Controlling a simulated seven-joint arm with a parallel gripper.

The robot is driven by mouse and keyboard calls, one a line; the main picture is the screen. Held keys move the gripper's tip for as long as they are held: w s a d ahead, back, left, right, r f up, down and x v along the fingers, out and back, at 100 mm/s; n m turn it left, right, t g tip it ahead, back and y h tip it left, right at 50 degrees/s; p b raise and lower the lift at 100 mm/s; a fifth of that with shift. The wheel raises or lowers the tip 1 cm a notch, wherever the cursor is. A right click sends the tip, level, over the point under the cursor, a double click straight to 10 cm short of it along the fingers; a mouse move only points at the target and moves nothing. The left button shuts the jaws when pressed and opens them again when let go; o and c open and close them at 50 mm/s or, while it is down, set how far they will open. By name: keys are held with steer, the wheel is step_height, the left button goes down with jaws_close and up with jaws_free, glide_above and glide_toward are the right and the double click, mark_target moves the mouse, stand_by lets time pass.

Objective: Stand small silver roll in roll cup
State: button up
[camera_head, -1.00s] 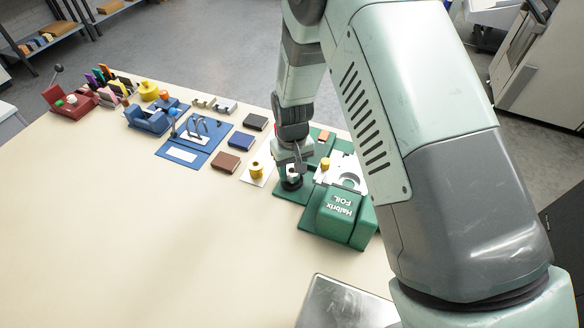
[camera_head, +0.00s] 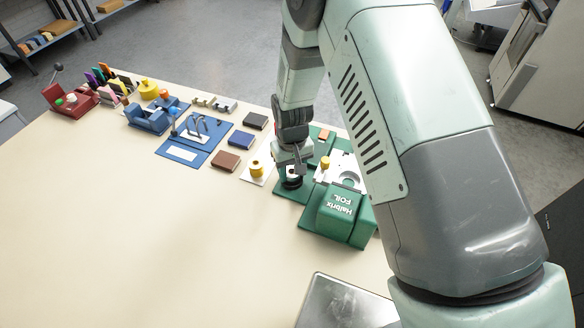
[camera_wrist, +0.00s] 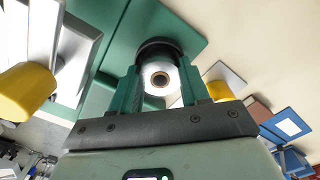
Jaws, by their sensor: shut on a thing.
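The small silver roll (camera_wrist: 157,72) shows end-on in the wrist view, with a brown core ring around a dark hole. My gripper (camera_wrist: 163,82) is shut on it, one green finger on each side. The black roll cup (camera_wrist: 156,47) shows just beyond the roll, on the green base. In the head view my gripper (camera_head: 293,167) is right over the black cup (camera_head: 292,183), and the roll is hidden. The roll looks lined up with the cup, but I cannot tell how far it is inside.
The green foil machine (camera_head: 345,215) stands close in front and to the right, with a yellow knob (camera_head: 325,163) beside my gripper. A white plate with a yellow spool (camera_head: 257,169) is to the left. Blue and brown blocks lie farther left.

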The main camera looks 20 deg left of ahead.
mark_target(292, 172)
steer(key=shift+f, duration=0.1)
steer(key=o, duration=0.7)
step_height(292, 172, up, 11)
stand_by(0.8)
stand_by(0.4)
